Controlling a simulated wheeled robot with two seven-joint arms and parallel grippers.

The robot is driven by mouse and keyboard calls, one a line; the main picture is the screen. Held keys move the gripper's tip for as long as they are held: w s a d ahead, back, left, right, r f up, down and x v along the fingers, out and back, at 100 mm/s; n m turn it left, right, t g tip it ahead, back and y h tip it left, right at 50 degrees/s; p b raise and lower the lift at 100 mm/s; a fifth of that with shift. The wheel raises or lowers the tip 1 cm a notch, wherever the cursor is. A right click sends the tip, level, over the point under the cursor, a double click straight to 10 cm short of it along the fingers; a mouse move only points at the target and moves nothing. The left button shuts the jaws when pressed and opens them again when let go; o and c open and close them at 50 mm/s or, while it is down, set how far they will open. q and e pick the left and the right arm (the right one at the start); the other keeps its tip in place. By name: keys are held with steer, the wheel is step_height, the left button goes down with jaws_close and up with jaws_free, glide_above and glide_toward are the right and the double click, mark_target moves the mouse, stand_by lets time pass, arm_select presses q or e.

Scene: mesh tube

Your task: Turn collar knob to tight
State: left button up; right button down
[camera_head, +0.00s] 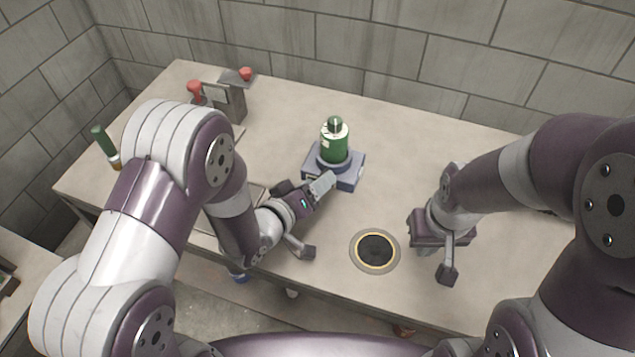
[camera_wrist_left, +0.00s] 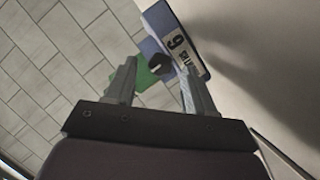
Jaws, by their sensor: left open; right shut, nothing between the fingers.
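A green cylinder (camera_head: 335,145) with a pale label stands upright in a blue-grey collar base (camera_head: 348,180) on the table. In the left wrist view the blue base (camera_wrist_left: 160,22) carries a plate marked 9, and a small black knob (camera_wrist_left: 160,64) shows against green. My left gripper (camera_head: 322,186) is at the front of the base; its open fingers (camera_wrist_left: 158,70) appear on either side of the knob in the wrist view. Whether they touch it I cannot tell. In the head view the knob is hidden. My right gripper (camera_head: 447,272) is shut and empty, well right of the base.
A round black hole with a yellow ring (camera_head: 375,249) lies in the table between my arms. A grey fixture with red knobs (camera_head: 228,100) stands at the back left. A green-handled tool (camera_head: 103,140) is at the left edge.

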arm_select(q)
steer(key=shift+w+d+f, duration=0.2)
steer(key=shift+w+d, duration=0.15)
steer(key=shift+w, duration=0.15)
jaws_close()
